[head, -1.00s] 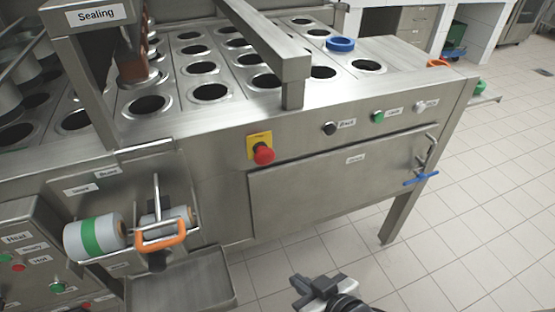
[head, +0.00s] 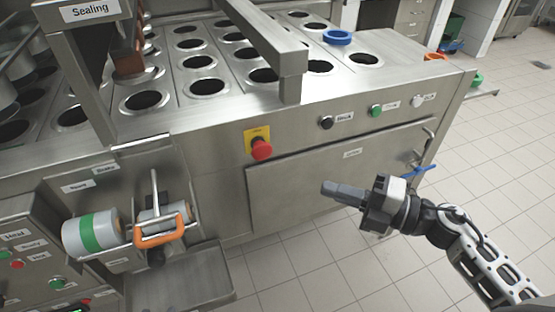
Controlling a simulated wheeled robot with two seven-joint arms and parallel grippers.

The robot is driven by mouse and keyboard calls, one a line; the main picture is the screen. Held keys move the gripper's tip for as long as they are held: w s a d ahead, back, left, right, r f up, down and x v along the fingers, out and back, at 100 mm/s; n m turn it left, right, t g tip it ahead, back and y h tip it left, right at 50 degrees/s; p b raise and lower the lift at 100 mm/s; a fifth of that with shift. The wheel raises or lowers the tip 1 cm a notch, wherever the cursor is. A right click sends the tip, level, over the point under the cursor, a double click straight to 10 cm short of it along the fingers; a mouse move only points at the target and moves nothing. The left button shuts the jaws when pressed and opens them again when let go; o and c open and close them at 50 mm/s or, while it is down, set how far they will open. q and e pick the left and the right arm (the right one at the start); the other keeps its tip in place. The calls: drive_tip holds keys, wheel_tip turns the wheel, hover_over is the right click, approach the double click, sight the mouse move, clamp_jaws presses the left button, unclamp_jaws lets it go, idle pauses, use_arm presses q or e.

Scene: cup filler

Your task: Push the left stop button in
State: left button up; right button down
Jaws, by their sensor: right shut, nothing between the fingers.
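My right gripper (head: 326,187) is shut and empty in front of the panel. Its fingertips point left, to the right of the red button and lower in the picture, clearly apart from it. My left gripper is not in view.
Black (head: 326,122), green (head: 376,111) and white (head: 416,100) buttons line the machine front at right. A film roll (head: 92,235) with an orange handle (head: 160,238) juts out at lower left. A steel frame (head: 290,75) rises over the cup holes. Tiled floor at right is clear.

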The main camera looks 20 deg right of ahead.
drive_tip(key=p, duration=0.2)
approach(259, 156)
drive_tip(key=a, duration=0.4)
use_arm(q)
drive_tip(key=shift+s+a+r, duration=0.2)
use_arm(e)
drive_tip(key=shift+w+a, duration=0.2)
drive_tip(key=shift+w, duration=1.75)
